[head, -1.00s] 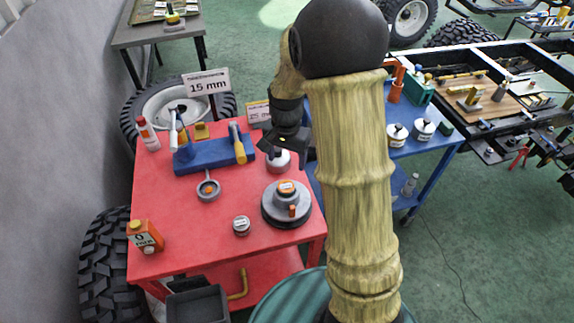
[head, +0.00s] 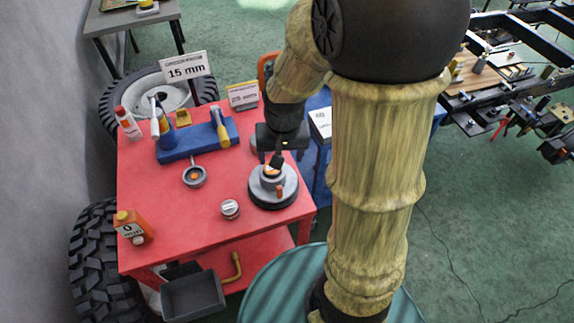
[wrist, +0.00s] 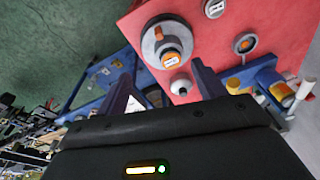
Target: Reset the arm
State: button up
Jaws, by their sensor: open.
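My gripper (head: 277,158) hangs from my bent arm over the right rear edge of the red cart, just behind a grey round disc (head: 262,195) with a knobbed piece on it. In the wrist view my gripper (wrist: 165,85) has its two dark fingers spread apart, with nothing held. A small pale rounded canister (wrist: 180,89) shows beyond and between the fingers. In the head view this canister is mostly hidden by the gripper.
The red cart top (head: 165,215) also holds a blue tool rack (head: 195,145), a small round gauge (head: 194,176), a tin (head: 230,209) and an orange container (head: 133,227). A blue cart stands close on the right. Open green floor (head: 480,220) lies further right.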

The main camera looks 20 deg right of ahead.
jog(key=s+n, duration=0.2)
jog(key=s, duration=0.3)
jog(key=shift+s+r+n+t, duration=0.25)
jog(key=shift+r+n+t, duration=0.1)
jog(key=shift+n+t, duration=0.05)
dwell(0.8)
